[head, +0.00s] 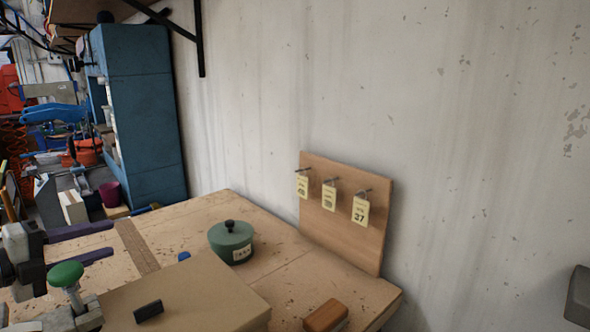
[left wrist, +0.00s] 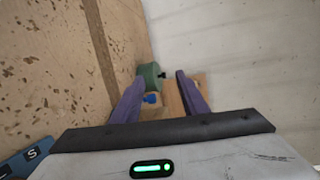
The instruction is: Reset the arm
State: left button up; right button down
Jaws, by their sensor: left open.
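My left gripper (head: 112,238) comes in from the left edge in the head view, with its two purple fingers apart and nothing between them. It is above the left part of the wooden workbench (head: 215,205). In the left wrist view the open fingers (left wrist: 158,82) point toward the green lidded pot (left wrist: 150,74), which stands apart from them farther along the bench. The pot (head: 231,242) also shows in the head view, upright with a black knob and a pale label. My right gripper is not in view.
A tag board (head: 345,215) with several yellow tags on hooks leans near the wall at the bench's back edge. A tan box (head: 195,290) with a black piece on it, a brown block (head: 326,315) and a green-knobbed tool (head: 66,275) occupy the front. A blue cabinet (head: 145,110) stands behind.

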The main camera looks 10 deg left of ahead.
pick_arm(q)
jog(key=shift+s+a+f+n+t+y, duration=0.2)
jog(key=shift+a+n+y, duration=0.15)
jog(key=shift+a, duration=0.25)
jog(key=shift+s+a+f+n+t+y, duration=0.1)
jog(key=shift+s+a+n+t+y, duration=0.15)
jog(key=shift+a+n, duration=0.3)
jog(key=shift+s+a+f+n+t+y, duration=0.15)
jog(key=shift+a+n+y, duration=0.15)
jog(key=shift+a, duration=0.4)
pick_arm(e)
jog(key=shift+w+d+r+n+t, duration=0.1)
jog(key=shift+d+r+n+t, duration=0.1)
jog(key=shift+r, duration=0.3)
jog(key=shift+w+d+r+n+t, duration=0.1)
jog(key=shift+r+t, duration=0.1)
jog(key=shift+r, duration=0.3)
pick_arm(q)
jog(key=shift+a, duration=0.1)
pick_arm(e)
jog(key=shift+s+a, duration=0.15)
